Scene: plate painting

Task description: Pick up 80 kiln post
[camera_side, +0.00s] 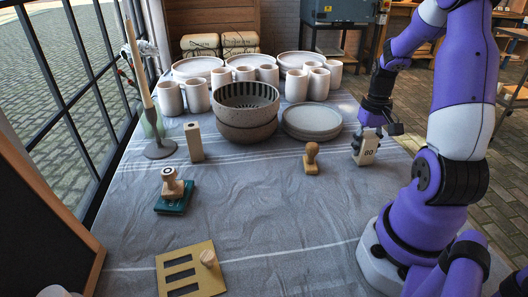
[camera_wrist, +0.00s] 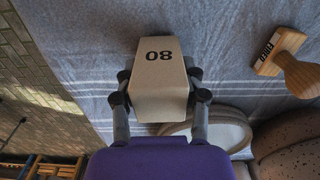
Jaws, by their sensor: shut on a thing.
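The 80 kiln post (camera_side: 366,152) is a pale cream block marked "80", at the right side of the cloth-covered table in the side view. My gripper (camera_side: 367,138) comes down on it from above and is shut on it. In the wrist view the post (camera_wrist: 160,85) fills the middle, its "80" upside down, with the fingers (camera_wrist: 160,100) of my gripper on both its sides. I cannot tell whether its base touches the cloth. Another pale block (camera_side: 194,142) stands upright left of the bowls.
A wooden stamp (camera_side: 311,160) stands just left of the post; it also shows in the wrist view (camera_wrist: 284,60). Stacked bowls (camera_side: 245,112), plates (camera_side: 311,121) and several cups stand behind. A stamp on a green pad (camera_side: 171,202) and a slotted brass plate (camera_side: 190,270) lie front left.

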